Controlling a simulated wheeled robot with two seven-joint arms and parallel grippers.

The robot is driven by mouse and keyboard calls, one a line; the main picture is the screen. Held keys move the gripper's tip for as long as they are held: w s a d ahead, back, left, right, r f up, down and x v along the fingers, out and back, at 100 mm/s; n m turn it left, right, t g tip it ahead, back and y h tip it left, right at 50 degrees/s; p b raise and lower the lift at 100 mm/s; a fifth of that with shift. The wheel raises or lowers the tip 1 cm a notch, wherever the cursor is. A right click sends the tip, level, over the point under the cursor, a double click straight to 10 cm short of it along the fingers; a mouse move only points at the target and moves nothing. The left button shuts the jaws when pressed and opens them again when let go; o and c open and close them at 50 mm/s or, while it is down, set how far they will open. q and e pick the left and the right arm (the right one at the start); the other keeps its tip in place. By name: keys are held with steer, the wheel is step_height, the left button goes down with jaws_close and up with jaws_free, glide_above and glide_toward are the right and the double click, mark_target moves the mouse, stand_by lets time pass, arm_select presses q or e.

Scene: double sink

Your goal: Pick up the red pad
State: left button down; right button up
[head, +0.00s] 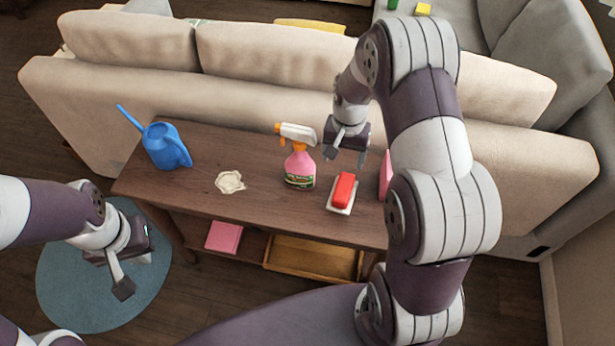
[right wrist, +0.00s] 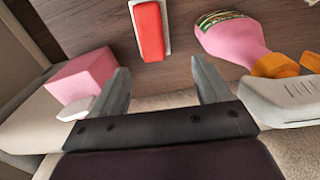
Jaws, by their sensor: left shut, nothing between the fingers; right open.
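The red pad (head: 343,189) lies on a small white tray (head: 340,210) on the dark wooden console table. The pad also shows in the right wrist view (right wrist: 150,30), at the top middle, beyond the gap between the fingers. My right gripper (head: 346,158) is open and empty above the table, just behind the pad and apart from it. Its two fingers show in the right wrist view (right wrist: 162,85). My left gripper (head: 134,275) is shut and empty, off the table's left front, over the floor and round blue rug.
A pink spray bottle (head: 299,168) stands left of the pad. A pink box (head: 385,175) stands to its right, partly hidden by my right arm. A blue watering can (head: 163,147) and a pale blob (head: 229,182) are further left. A sofa (head: 270,75) backs the table.

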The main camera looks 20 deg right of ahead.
glide_above(344, 187)
steer(key=shift+m, duration=0.3)
steer(key=f, duration=0.4)
steer(key=shift+s+d, duration=0.25)
steer(key=shift+d, duration=0.1)
steer(key=f, duration=0.2)
steer(key=w+f, duration=0.1)
steer(key=f, duration=0.1)
steer(key=shift+a, duration=0.35)
steer(key=f, duration=0.4)
steer(key=shift+s+d+b, duration=0.1)
steer(key=shift+s+b, duration=0.2)
steer(key=shift+b, duration=0.05)
steer(key=shift+w+f, duration=0.15)
steer(key=shift+f, duration=0.05)
steer(key=shift+r, duration=0.1)
steer(key=c, duration=1.1)
step_height(344, 187, up, 10)
steer(key=shift+r+p, duration=0.1)
steer(key=shift+p, duration=0.25)
arm_select(q)
steer(key=shift+s+d+r, duration=0.35)
steer(key=shift+s+d, duration=0.1)
steer(key=shift+s, duration=0.25)
